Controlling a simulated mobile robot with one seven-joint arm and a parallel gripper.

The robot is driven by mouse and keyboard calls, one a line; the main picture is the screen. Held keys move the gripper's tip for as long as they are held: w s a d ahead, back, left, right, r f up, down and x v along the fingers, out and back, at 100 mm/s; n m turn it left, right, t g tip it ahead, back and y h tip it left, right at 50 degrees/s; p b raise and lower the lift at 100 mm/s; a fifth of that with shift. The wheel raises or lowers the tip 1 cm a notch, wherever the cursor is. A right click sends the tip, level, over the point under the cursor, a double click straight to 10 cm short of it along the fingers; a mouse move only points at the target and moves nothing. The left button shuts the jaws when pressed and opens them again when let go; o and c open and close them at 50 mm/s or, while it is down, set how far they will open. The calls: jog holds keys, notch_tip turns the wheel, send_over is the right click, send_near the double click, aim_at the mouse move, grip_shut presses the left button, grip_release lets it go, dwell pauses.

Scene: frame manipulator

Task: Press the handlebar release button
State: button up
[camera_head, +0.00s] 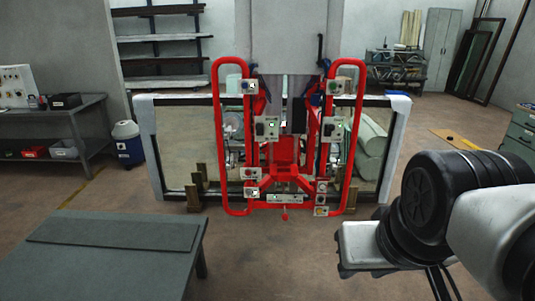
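A red frame manipulator (285,150) stands in the middle of the view, upright, with a tall red handlebar loop on the left (216,140) and another on the right (358,140). Several small control boxes sit on it: an upper left box (250,87), an upper right box (335,88), a mid left box (267,128), a mid right box (332,129) and lower ones near the bottom (252,192). Their buttons are too small for me to tell which is the handlebar release. My arm shows at the right, apart from the manipulator; my gripper is not visible.
A large white-edged window frame (399,130) stands behind the manipulator. The floor (265,255) in front of the manipulator is clear.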

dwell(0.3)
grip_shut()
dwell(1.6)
